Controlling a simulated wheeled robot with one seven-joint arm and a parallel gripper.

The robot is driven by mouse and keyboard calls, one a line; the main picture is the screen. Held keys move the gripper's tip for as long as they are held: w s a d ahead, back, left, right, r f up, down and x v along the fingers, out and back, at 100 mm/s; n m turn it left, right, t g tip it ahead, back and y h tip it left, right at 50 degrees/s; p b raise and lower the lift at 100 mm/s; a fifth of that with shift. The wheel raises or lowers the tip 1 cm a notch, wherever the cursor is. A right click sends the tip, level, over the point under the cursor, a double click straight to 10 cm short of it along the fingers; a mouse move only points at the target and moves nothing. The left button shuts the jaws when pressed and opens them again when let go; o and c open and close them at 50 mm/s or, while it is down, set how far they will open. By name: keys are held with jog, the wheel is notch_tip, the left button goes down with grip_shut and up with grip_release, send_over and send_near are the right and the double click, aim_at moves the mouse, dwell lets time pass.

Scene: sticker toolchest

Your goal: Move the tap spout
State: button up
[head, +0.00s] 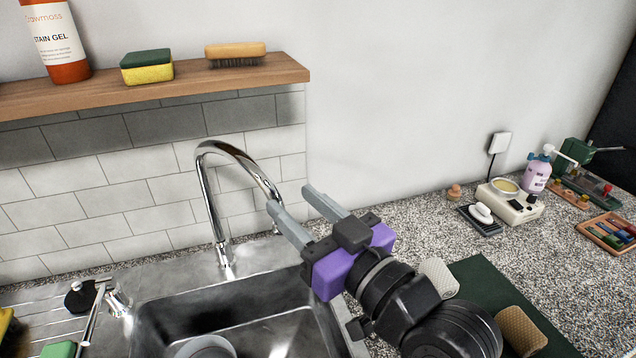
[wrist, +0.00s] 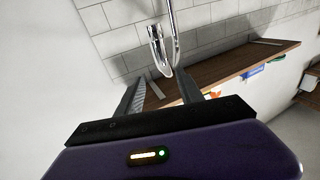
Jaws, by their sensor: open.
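The chrome tap spout (head: 208,190) rises from its base behind the sink and arches over to the right, its downturned end close to my gripper's fingertips. My purple and black gripper (head: 290,197) is open and comes in from the lower right. In the head view the left fingertip overlaps the lower end of the spout. In the wrist view the spout (wrist: 156,45) shows ahead of my gripper (wrist: 159,77), its end lined up with the gap between the two fingers. I cannot tell whether a finger touches it.
The steel sink (head: 255,305) lies below. A wooden shelf (head: 150,95) with a bottle (head: 55,45), a sponge (head: 147,68) and a brush (head: 235,52) is above left. A lever handle (head: 95,310) stands left of the sink. Several small items sit on the speckled counter (head: 410,225) at right.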

aim_at(267, 195)
jog(key=shift+n+g, duration=0.4)
jog(key=shift+g, duration=0.1)
jog(key=x, duration=0.2)
jog(key=f+p+x, duration=0.1)
jog(key=x, duration=0.4)
jog(key=shift+w+a+f+p, duration=0.1)
jog(key=shift+a+f+p, duration=0.3)
jog(key=shift+a, duration=0.1)
jog(key=shift+c, duration=0.4)
grip_shut()
